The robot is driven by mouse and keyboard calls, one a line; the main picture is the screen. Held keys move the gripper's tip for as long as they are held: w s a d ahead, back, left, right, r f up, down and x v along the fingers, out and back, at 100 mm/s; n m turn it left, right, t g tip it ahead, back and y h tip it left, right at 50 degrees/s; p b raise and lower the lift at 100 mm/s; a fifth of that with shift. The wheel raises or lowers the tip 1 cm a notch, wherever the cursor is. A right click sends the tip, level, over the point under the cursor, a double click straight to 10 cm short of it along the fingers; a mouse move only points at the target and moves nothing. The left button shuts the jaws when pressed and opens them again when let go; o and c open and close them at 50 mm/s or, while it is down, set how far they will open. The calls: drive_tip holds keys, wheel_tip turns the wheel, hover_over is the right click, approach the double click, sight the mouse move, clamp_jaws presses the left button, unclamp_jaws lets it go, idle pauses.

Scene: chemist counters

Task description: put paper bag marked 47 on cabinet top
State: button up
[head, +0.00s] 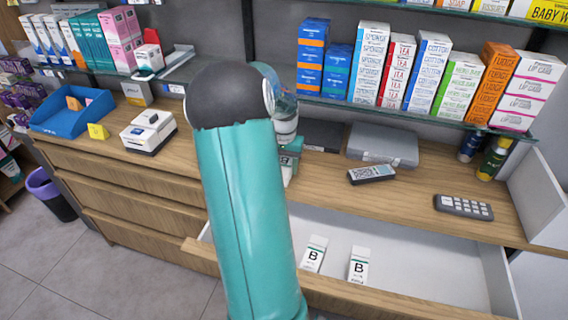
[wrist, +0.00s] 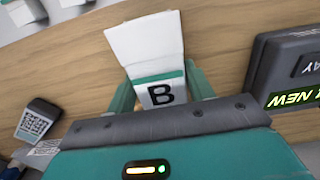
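No paper bag marked 47 can be made out in either view. My gripper (wrist: 160,92) has its two teal fingers against the sides of a white box marked B (wrist: 158,68), with a green band. In the head view my arm hides most of the gripper, and part of the box (head: 289,162) shows beside it, over the counter. Whether the box touches the wood I cannot tell. The wooden cabinet top (head: 412,192) runs along the wall.
An open drawer (head: 430,268) below the counter holds two white boxes marked B (head: 358,266). A grey case (head: 384,146), a dark handheld device (head: 371,174) and a keypad (head: 463,207) lie on the counter. A glass shelf with cartons hangs above.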

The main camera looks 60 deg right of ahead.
sight(284, 163)
drive_tip(key=o, duration=0.4)
drive_tip(key=shift+o, duration=0.2)
drive_tip(key=shift+r, duration=0.1)
wheel_tip(284, 163, up, 12)
drive_tip(key=w+a+r+n+t, duration=0.1)
drive_tip(key=w+a+r+n, duration=0.1)
drive_tip(key=w+a, duration=0.35)
drive_tip(key=w+a+r+n+t, duration=0.1)
drive_tip(key=w+a+r+n, duration=0.15)
drive_tip(key=a, duration=0.55)
drive_tip(key=w+a+r+n+t, duration=0.2)
drive_tip(key=a+n, duration=0.5)
drive_tip(key=a, duration=1.8)
drive_tip(key=s+a+n+t, duration=0.1)
drive_tip(key=s+a+n, duration=0.3)
drive_tip(key=a, duration=0.6)
drive_tip(key=shift+s+a+f+n+t, duration=0.2)
drive_tip(key=shift+s+a+n+t, duration=0.15)
drive_tip(key=shift+s, duration=0.8)
